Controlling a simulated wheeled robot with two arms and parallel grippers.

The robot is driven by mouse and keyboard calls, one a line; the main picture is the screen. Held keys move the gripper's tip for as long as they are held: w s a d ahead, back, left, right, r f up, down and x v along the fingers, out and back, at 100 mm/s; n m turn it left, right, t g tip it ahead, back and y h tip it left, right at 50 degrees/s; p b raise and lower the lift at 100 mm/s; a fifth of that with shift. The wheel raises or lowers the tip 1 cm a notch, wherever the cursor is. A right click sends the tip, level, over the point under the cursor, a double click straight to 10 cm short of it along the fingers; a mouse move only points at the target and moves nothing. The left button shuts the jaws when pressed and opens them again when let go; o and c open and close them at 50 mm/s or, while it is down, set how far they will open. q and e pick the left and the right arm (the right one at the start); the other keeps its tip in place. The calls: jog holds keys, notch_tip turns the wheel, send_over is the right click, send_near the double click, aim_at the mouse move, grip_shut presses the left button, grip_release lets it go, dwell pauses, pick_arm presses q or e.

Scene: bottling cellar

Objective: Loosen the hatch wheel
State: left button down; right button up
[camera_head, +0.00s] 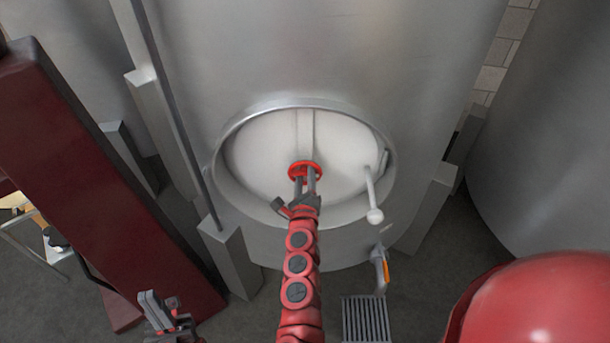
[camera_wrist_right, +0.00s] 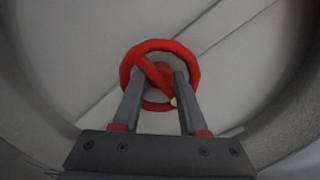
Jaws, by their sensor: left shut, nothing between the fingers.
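The hatch wheel is a small red ring (camera_head: 304,169) with a slanting spoke, at the middle of the pale round hatch door (camera_head: 265,150). It also shows in the right wrist view (camera_wrist_right: 160,46). My right gripper (camera_head: 305,176) is at the wheel, pointing at the door. Its two fingers are apart in the wrist view (camera_wrist_right: 158,85), one on each side of the wheel's middle, with part of the slanting spoke between them. Whether the fingertips touch the wheel I cannot tell. My left gripper (camera_head: 150,298) is low at the left, shut and empty, away from the hatch.
The hatch sits in a raised metal rim (camera_head: 302,103) on a large steel tank (camera_head: 330,50). A white handle with a ball end (camera_head: 374,215) sticks out at the door's right. A pipe with an orange part (camera_head: 383,268) and a floor grate (camera_head: 366,318) are below right.

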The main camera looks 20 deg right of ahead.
grip_shut()
